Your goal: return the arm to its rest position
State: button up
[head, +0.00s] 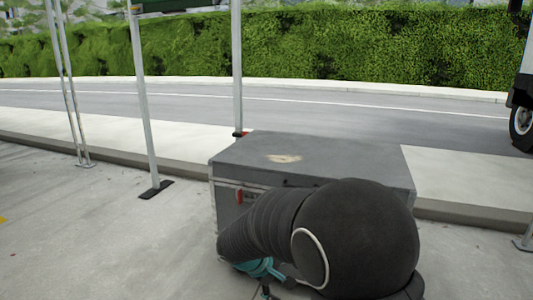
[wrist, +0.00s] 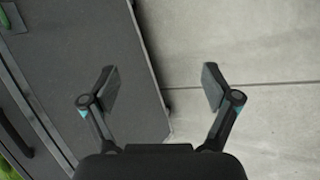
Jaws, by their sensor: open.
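My gripper (wrist: 160,88) shows in the wrist view with its two fingers spread wide apart and nothing between them. One finger lies over the dark surface of a grey case and the other over the pale concrete. In the head view my dark arm covers the lower middle of the picture, in front of the grey case (head: 310,152). The case also fills the left part of the wrist view (wrist: 80,45). It has a small pale worn patch on top in the head view.
Thin metal poles (head: 145,100) stand on the pavement at the left and behind the case. A kerb (head: 120,151), a road (head: 330,100) and a hedge (head: 380,50) lie beyond. Part of a vehicle (head: 522,115) shows at the right edge. The concrete (head: 90,220) at the left is mostly clear.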

jog(key=s+d+r+m+t+y+p, duration=0.1)
jog(key=s+d+r+m+y+p, duration=0.2)
jog(key=s+r, duration=0.8)
jog(key=s+d+r+m+t+y+p, duration=0.1)
jog(key=s+d+r+m+y+p, duration=0.2)
jog(key=s+d+r+m+p, duration=0.2)
jog(key=s+d+r+m, duration=0.1)
jog(key=s+d+r, duration=0.2)
jog(key=s+r, duration=0.3)
jog(key=shift+s+d+r, duration=0.15)
jog(key=shift+s+r, duration=0.05)
jog(key=shift+s, duration=1.6)
